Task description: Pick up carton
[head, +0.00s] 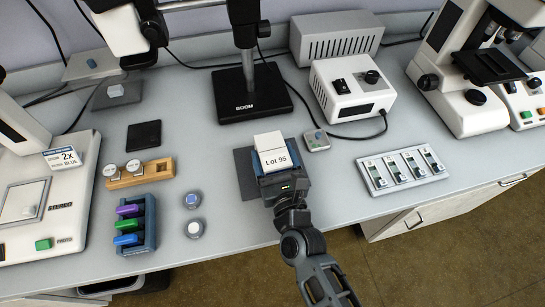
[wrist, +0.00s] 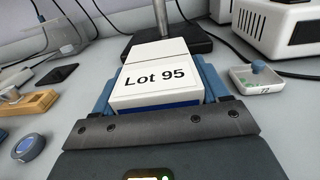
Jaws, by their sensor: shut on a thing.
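The carton (head: 272,147) is a white box labelled "Lot 95" with a blue lower part. It is near the middle of the bench in the head view, over a dark square mat (head: 245,175). In the wrist view the carton (wrist: 157,80) fills the centre, between the blue fingers. My gripper (head: 280,172) is shut on the carton from the front side. The carton's lower part is largely hidden by the gripper, and I cannot tell whether it touches the mat.
A microscope stand base (head: 252,93) is behind the carton. A small dish (head: 316,140) is close on the right, and a slide tray (head: 402,168) lies farther right. Two round containers (head: 193,229) and a blue rack (head: 150,222) stand left. The bench front is clear.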

